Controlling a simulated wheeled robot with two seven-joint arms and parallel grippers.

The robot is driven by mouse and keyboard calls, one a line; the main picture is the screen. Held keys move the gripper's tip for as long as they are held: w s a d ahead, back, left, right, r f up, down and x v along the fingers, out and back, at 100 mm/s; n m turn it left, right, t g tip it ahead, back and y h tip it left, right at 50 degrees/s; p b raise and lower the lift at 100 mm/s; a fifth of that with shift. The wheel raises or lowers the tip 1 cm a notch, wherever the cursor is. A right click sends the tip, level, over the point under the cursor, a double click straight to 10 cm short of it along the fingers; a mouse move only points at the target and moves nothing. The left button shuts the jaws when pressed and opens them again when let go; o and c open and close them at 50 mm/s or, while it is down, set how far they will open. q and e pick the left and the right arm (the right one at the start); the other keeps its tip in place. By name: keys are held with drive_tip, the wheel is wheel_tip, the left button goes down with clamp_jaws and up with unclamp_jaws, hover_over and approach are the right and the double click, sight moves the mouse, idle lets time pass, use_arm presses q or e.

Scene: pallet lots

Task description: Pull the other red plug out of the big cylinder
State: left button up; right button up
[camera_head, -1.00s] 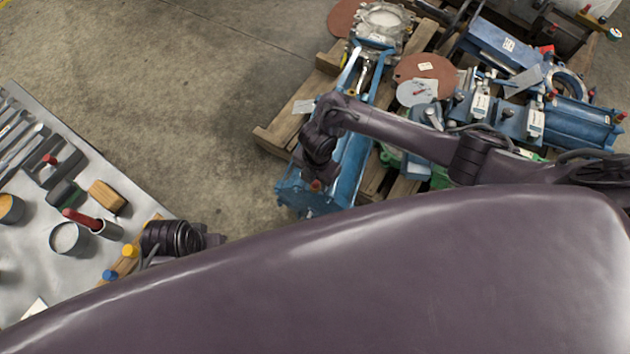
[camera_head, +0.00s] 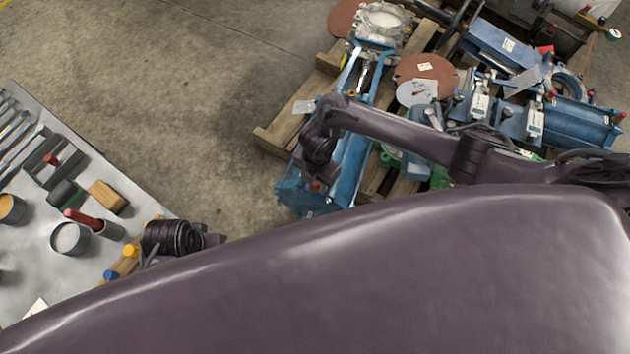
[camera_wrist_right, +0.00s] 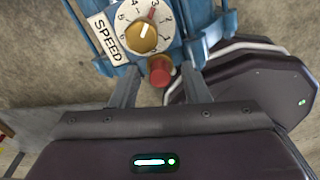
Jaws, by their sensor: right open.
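The big blue cylinder (camera_head: 352,172) lies on the pallet. A red plug (camera_head: 315,186) shows at its near end. In the right wrist view the red plug (camera_wrist_right: 161,74) stands in a brass-coloured seat below a numbered dial (camera_wrist_right: 142,32) marked SPEED. My right gripper (camera_wrist_right: 161,86) is open, with one finger on each side of the plug and a visible gap to both. In the head view my right gripper (camera_head: 314,172) is over the near end, its fingers mostly hidden by the wrist. My left gripper (camera_head: 150,254) is by the table edge; its fingers are unclear.
The grey table (camera_head: 35,265) at left holds cups, a wooden block (camera_head: 108,196) and a rack (camera_head: 125,262) with yellow and blue caps. Blue machine parts (camera_head: 570,122) crowd the pallet's right side. The concrete floor between is clear.

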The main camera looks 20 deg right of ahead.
idle(0.3)
clamp_jaws()
idle(0.3)
